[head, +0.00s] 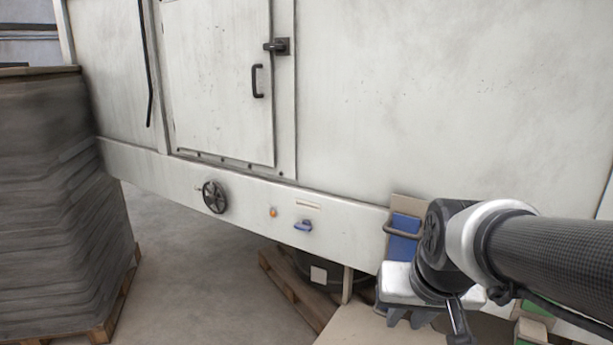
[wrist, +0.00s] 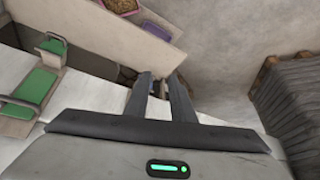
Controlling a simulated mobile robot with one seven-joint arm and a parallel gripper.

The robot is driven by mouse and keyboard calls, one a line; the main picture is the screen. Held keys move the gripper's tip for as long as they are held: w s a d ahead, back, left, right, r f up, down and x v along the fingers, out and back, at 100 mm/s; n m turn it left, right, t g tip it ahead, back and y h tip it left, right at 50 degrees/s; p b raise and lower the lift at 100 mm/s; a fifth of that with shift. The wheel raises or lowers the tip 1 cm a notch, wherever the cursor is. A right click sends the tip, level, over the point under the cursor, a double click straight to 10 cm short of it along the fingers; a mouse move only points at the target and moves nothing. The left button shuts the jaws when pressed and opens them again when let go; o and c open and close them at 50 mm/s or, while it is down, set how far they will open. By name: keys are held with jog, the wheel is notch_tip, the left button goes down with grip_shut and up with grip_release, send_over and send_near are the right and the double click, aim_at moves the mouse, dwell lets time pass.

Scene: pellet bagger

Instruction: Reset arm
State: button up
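My gripper (head: 408,320) is at the lower right of the head view, in front of the white machine (head: 450,90). In the wrist view the two dark fingers of my gripper (wrist: 162,78) stand a little apart. I see nothing held between them. The machine's lower rail carries a black handwheel (head: 214,197), an orange button (head: 273,212) and a blue handle (head: 303,226). The gripper appears apart from these. A blue panel with a handle (head: 404,228) is partly hidden behind my wrist.
A stack of grey sheets or bags (head: 45,190) stands on a wooden pallet at the left. A closed door (head: 222,85) has a black handle. Green handled panels (wrist: 32,85) and a purple tray (wrist: 122,6) show in the wrist view. Floor between the stack and machine is clear.

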jog(key=s+a+r+n, duration=0.2)
jog(key=s+r, duration=0.2)
jog(key=s, duration=0.5)
notch_tip(320, 180, up, 12)
jog(key=p, duration=1.3)
jog(key=shift+w+a+r, duration=0.15)
jog(key=shift+w+r, duration=0.1)
